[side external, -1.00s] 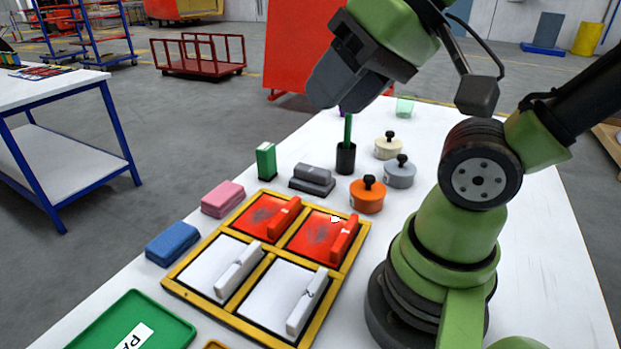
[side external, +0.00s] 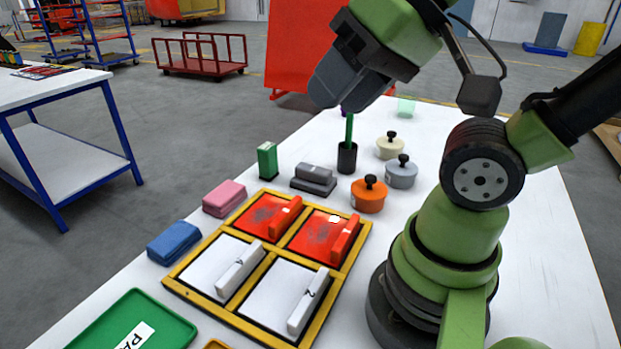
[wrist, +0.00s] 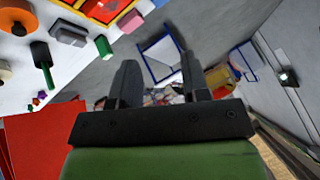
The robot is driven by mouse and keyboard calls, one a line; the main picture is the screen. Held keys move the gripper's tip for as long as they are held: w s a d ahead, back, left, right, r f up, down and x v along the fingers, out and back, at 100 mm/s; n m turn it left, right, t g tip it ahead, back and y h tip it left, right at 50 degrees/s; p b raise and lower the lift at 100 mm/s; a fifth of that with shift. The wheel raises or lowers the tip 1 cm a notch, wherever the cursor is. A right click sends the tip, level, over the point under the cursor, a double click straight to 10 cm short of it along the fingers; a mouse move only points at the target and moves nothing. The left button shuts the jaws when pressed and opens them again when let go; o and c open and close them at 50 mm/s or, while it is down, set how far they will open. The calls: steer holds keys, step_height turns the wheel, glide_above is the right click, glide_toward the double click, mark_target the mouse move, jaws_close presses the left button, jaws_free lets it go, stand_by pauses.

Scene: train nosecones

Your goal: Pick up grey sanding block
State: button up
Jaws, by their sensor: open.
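The grey sanding block (side external: 314,180) lies on the white table, a lighter grey handle on a darker base. It stands between a green block and a black cup. It also shows at the upper left of the wrist view (wrist: 68,33). My gripper (side external: 335,100) is raised above and beyond the block, apart from it. In the wrist view its two fingers (wrist: 157,85) are spread with nothing between them.
Near the block are a green block (side external: 267,161), a black cup (side external: 346,158) with a green stick, and orange (side external: 368,196), grey (side external: 401,174) and cream (side external: 389,147) lidded pots. A yellow-framed tray (side external: 352,262) with red and white panels lies in front. Pink (side external: 224,199) and blue (side external: 174,243) blocks lie left.

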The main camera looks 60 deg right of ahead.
steer(key=o, duration=1.1)
steer(key=shift+c, duration=0.2)
